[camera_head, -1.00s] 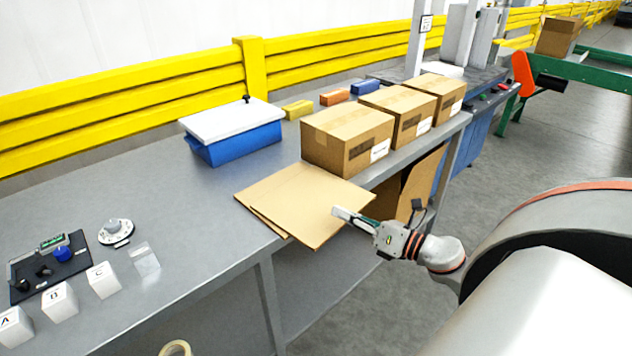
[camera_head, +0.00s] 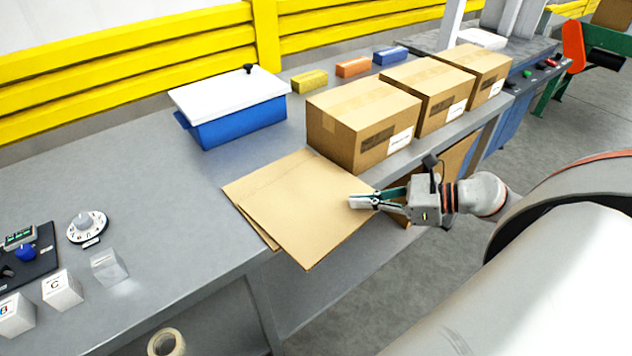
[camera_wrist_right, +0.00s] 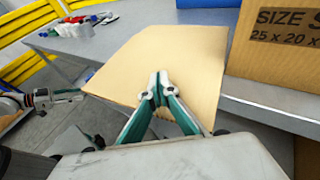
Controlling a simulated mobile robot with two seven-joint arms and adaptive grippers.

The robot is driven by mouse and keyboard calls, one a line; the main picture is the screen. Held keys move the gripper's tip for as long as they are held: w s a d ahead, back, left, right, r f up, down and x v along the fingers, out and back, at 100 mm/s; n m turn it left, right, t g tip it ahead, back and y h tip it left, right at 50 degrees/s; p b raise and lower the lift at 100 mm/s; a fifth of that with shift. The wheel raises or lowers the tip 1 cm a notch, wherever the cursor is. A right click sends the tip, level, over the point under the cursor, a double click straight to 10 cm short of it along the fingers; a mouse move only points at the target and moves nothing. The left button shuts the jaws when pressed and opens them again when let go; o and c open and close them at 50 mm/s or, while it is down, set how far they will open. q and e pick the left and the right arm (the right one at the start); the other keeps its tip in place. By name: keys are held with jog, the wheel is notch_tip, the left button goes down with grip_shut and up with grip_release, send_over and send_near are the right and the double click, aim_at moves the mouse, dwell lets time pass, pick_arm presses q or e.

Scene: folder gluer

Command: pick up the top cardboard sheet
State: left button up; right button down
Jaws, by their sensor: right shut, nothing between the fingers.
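The top cardboard sheet (camera_head: 308,208) is a flat tan sheet at the table's front edge, its near corner jutting past the edge. A second sheet (camera_head: 262,231) shows beneath it along its left side. My right gripper (camera_head: 353,202) is over the right part of the top sheet, fingers closed with nothing between them. In the right wrist view the fingertips (camera_wrist_right: 158,78) meet in front of the sheet (camera_wrist_right: 168,62). I cannot tell whether they touch it. In the right wrist view, part of another arm shows at the left edge; its gripper (camera_wrist_right: 78,94) is too small to read.
Cardboard boxes (camera_head: 362,122) stand in a row behind and right of the sheets. A blue bin with a white lid (camera_head: 240,122) stands behind them. White lettered cubes (camera_head: 62,289), a dial (camera_head: 87,226) and a tape roll (camera_head: 167,343) are left. Grey table between is clear.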

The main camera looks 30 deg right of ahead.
aim_at(310, 199)
jog(key=shift+w, duration=0.1)
jog(key=w+a+p, duration=0.1)
jog(key=w+a, duration=0.1)
jog(key=w, duration=0.1)
jog(key=w+a, duration=0.3)
jog(key=w+a+p, duration=0.1)
jog(key=w+a, duration=0.1)
jog(key=shift+w+a+r+p, duration=0.1)
jog(key=shift+w+a+p, duration=0.2)
jog(key=shift+w, duration=0.1)
jog(key=shift+w+a+f, duration=0.1)
jog(key=shift+f, duration=0.9)
